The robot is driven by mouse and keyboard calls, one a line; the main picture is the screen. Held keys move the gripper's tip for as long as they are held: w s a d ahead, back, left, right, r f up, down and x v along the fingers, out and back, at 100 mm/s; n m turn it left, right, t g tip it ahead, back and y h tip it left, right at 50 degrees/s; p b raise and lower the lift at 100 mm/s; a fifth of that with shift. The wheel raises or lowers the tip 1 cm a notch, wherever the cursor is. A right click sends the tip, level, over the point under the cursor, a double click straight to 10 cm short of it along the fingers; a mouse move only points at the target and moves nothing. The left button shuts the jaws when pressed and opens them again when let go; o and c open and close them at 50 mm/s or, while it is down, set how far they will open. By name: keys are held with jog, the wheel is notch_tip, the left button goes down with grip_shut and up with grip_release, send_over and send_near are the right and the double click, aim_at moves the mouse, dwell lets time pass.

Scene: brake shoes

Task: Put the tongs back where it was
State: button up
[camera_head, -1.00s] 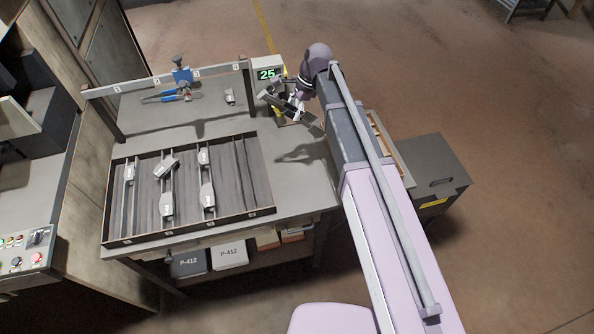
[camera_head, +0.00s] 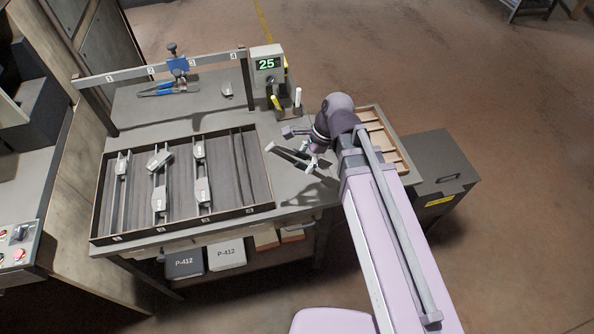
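The tongs (camera_head: 160,91), with blue handles, lie on the back of the workbench below the numbered rail, near slots 2 and 3. A blue clamp-like piece (camera_head: 178,66) sits on the rail just above them. My gripper (camera_head: 279,140) is over the right side of the bench, well right of the tongs and apart from them. Its fingers look spread, with nothing seen between them.
A tray (camera_head: 270,187) with several grey brake shoes on bars fills the bench's front left. A display reading 25 (camera_head: 267,64) stands at the back, with yellow and white upright pieces near its base. A wooden compartment box (camera_head: 385,140) is behind my arm.

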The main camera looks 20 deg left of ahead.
jog(key=s, duration=0.1)
jog(key=s+d+f, duration=0.1)
jog(key=s, duration=0.1)
jog(key=shift+s+d+f+b, duration=0.15)
jog(key=shift+d+b, duration=0.2)
jog(key=shift+d, duration=0.05)
jog(key=w+a, duration=0.3)
jog(key=w, duration=0.3)
jog(key=w+a+f+b, duration=0.1)
jog(key=w+a, duration=0.2)
jog(key=w, duration=0.4)
jog(key=shift+a+f, duration=0.2)
jog(key=shift+a, duration=0.15)
jog(key=shift+w, duration=0.15)
jog(key=shift+w+a+f+b, duration=0.1)
jog(key=shift+w+f+b, duration=0.05)
jog(key=shift+f+b, duration=0.5)
jog(key=shift+w+a+f+b, duration=0.1)
jog(key=shift+w+f+b, duration=0.1)
jog(key=shift+f+b, duration=0.45)
jog(key=shift+w+a+f+b, duration=0.1)
jog(key=shift+w+f+b, duration=0.05)
jog(key=shift+f+b, duration=0.5)
jog(key=shift+f+b, duration=0.1)
jog(key=shift+b, duration=0.2)
